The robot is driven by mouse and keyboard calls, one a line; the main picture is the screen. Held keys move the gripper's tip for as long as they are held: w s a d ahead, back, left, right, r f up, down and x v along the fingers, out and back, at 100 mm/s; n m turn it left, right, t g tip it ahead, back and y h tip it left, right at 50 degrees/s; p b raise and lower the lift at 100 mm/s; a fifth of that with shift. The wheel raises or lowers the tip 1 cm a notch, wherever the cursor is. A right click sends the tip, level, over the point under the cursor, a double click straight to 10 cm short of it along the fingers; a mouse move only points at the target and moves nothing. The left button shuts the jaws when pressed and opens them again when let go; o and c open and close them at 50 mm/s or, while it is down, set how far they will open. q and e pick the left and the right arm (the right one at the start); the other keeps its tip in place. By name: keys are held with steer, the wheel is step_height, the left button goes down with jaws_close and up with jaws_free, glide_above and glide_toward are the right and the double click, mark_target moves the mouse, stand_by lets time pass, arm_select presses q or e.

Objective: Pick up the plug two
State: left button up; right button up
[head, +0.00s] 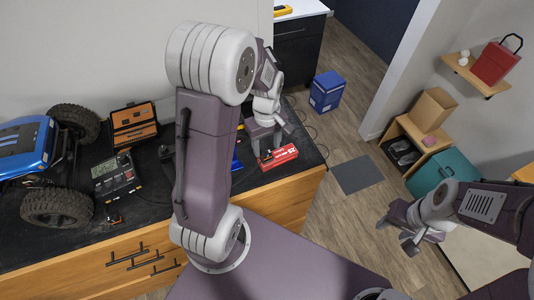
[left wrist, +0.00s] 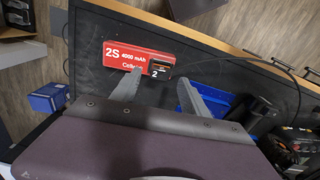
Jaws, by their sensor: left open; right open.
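A red battery pack (left wrist: 125,55) marked 2S 4000 mAh lies on the dark bench mat; it also shows in the head view (head: 281,157). A small black piece with a 2 on it (left wrist: 161,66), perhaps plug two, is at the battery's right end in the left wrist view. A thin dark cable runs near it. My left gripper (left wrist: 160,82) is open, its fingertips on either side of the black piece in that view; contact cannot be told. In the head view my left gripper (head: 264,143) hides part of this area. My right gripper (head: 396,236) is open and empty over the floor.
A blue tray (left wrist: 205,103) lies right of the left fingers in the wrist view. A blue RC crawler (head: 25,150), charger (head: 116,178) and orange-black case (head: 134,125) occupy the bench's left. A blue box (head: 326,92) stands beyond the bench.

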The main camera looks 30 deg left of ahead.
mark_target(267, 152)
arm_select(q)
steer(key=f, duration=0.2)
steer(key=shift+s+f, duration=0.3)
steer(key=shift+w+f, duration=0.1)
steer(key=shift+f, duration=0.2)
steer(key=shift+w, duration=0.2)
steer(key=shift+s, duration=0.15)
jaws_close()
arm_select(e)
steer(key=shift+s+r, duration=0.1)
steer(key=shift+r, duration=0.4)
